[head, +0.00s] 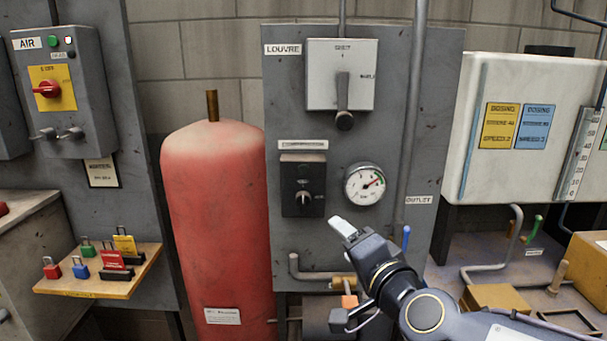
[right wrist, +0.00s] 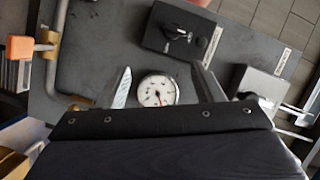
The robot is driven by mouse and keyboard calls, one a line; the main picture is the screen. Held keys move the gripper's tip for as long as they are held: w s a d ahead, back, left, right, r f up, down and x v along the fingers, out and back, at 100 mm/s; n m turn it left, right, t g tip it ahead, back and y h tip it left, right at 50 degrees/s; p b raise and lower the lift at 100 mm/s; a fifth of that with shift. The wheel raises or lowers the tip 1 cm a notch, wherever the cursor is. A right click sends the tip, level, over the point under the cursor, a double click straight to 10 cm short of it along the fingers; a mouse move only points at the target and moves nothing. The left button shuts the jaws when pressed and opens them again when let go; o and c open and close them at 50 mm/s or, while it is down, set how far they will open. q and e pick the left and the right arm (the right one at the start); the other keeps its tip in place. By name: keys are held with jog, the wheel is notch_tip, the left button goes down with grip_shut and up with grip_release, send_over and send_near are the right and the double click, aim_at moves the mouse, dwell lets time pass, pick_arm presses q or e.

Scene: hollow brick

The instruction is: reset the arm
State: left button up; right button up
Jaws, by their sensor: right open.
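My right gripper (head: 341,228) reaches in from the lower right in the head view, in front of the grey panel and just below the dial gauge. In the right wrist view its two fingers (right wrist: 162,86) stand apart with nothing between them touching; the round gauge (right wrist: 157,90) shows behind the gap. The gripper is open and empty. The gauge (head: 364,184) sits on the grey panel (head: 390,130), beside a black box with a rotary knob (head: 303,186). The LOUVRE box (head: 342,76) with its lever pointing down is above. My left gripper does not show.
A red tank (head: 217,220) stands left of the panel. A wooden shelf with padlocks (head: 98,270) is at the lower left, under the AIR box (head: 62,90). A white dosing tank (head: 520,130) and pipes (head: 500,270) are at the right. A pipe with an orange handle (head: 349,301) runs low on the panel.

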jog(key=s+d+f+n+g+h, duration=0.1)
jog(key=s+d+f+n+g, duration=0.2)
jog(key=s+f, duration=0.6)
jog(key=s+d+f+n+g+h, duration=0.1)
jog(key=s+d+f+n+g, duration=0.3)
jog(key=s, duration=1.1)
jog(key=d+f+g, duration=0.3)
jog(key=d+f, duration=0.3)
jog(key=shift+s+n, duration=0.3)
jog(key=shift+s, duration=0.1)
jog(key=shift+c, duration=0.4)
